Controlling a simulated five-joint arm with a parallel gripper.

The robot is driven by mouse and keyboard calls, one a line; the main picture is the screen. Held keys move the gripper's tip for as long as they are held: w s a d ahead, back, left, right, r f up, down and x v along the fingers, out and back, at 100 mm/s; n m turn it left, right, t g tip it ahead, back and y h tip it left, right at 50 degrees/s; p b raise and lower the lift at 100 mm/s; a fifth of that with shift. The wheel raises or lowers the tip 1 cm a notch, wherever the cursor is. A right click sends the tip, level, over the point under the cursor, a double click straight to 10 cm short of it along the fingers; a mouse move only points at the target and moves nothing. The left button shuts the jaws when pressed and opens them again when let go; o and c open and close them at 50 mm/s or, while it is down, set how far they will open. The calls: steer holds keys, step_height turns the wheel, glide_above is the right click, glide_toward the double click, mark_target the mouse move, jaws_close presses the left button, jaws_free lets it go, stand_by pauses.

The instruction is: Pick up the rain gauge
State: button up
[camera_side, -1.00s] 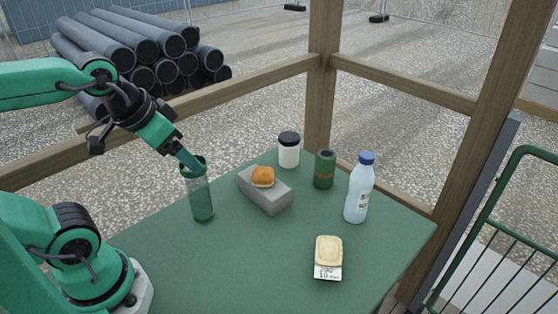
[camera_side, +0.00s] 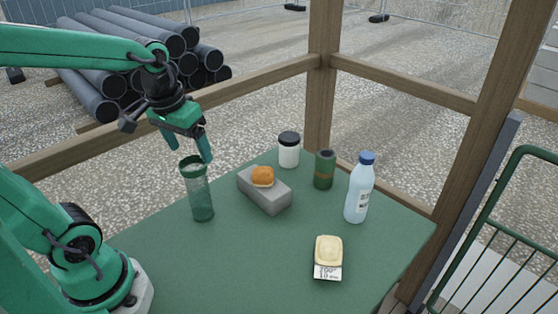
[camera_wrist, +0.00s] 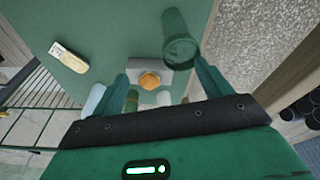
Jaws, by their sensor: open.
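The rain gauge, seemingly the clear green cylinder (camera_side: 201,195) with a darker rim, stands upright on the left part of the green table. In the wrist view it (camera_wrist: 177,25) appears at the top, right of centre, its mouth end close to the right finger. My gripper (camera_side: 187,148) is open and empty, pointing down at about the height of the gauge's rim and slightly above it. The wrist view shows both fingers spread (camera_wrist: 162,80). Whether a finger touches the rim cannot be told.
A grey block (camera_side: 262,195) with an orange-brown bun (camera_side: 263,176) lies right of the gauge. Behind and right stand a white jar (camera_side: 289,154), a green canister (camera_side: 324,170) and a pale bottle (camera_side: 359,190). A cream item with a label (camera_side: 328,252) lies in front. The table's front left is clear.

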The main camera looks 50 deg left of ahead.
mark_target(195, 172)
steer(key=shift+w+a+f+n+g, duration=0.4)
steer(key=shift+a+f, duration=0.3)
steer(key=shift+f, duration=1.15)
steer(key=shift+w+a+f+n+g, duration=0.4)
steer(key=shift+a+f, duration=0.25)
steer(key=shift+f, duration=1.2)
steer(key=shift+w+a+f+n+g, duration=0.35)
steer(key=shift+a+f, duration=0.35)
steer(key=shift+f, duration=1.15)
steer(key=shift+c, duration=0.5)
steer(key=c, duration=1.2)
steer(key=shift+r, duration=0.2)
